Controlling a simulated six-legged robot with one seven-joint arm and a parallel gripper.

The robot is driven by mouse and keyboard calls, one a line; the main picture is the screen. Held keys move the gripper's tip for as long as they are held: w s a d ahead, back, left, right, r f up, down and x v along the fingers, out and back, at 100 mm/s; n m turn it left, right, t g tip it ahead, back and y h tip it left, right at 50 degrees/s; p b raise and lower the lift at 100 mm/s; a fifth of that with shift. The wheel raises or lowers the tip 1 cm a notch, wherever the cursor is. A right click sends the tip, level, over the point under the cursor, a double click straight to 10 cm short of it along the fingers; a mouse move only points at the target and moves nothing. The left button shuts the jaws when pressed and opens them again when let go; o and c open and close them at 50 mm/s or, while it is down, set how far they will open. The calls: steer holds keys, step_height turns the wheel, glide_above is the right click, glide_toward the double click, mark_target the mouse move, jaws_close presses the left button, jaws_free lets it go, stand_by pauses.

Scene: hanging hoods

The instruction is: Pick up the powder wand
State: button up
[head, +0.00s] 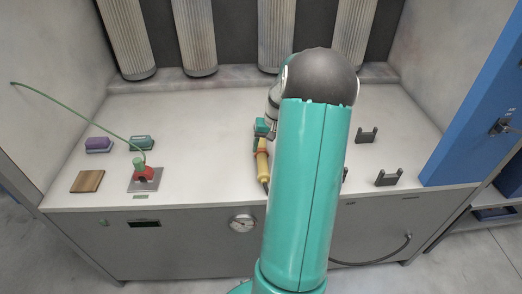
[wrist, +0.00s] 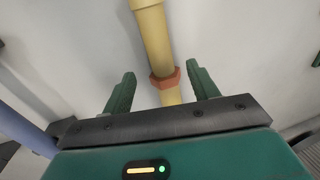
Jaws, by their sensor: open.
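The powder wand, a yellow tube with an orange collar (head: 262,166), is on the pale bench in the head view, left of my arm. In the wrist view the yellow tube (wrist: 153,38) runs from the top edge down between my fingers, with the orange collar (wrist: 165,79) level with them. My gripper (wrist: 160,76) is open, with one green finger on each side of the wand and gaps to both. In the head view my gripper (head: 261,128) is small at the wand's far end. I cannot tell how far above the wand the fingers are.
At the left are a red block on a grey plate (head: 145,186) with a long green rod, a purple block (head: 99,145), a green block (head: 142,143) and a wooden block (head: 87,181). Dark cradles (head: 388,178) stand at the right. Ribbed hoods (head: 276,35) hang behind.

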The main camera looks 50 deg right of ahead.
mark_target(263, 159)
steer(key=f, duration=0.2)
steer(key=a+f, duration=0.1)
steer(key=f, duration=0.1)
steer(key=shift+w+f, duration=0.15)
steer(key=shift+f, duration=0.25)
steer(key=shift+w+f, duration=0.15)
steer(key=shift+f, duration=0.35)
steer(key=shift+r, duration=0.1)
steer(key=c, duration=1.1)
steer(key=shift+r, duration=0.1)
steer(key=shift+c, duration=0.2)
steer(key=shift+r, duration=0.55)
steer(key=s+d+r, duration=0.2)
steer(key=s+r, duration=0.4)
steer(key=r, duration=0.2)
steer(key=s+d+r, duration=0.3)
steer(key=s+r, duration=0.4)
steer(key=r, duration=0.1)
steer(key=shift+r, duration=0.35)
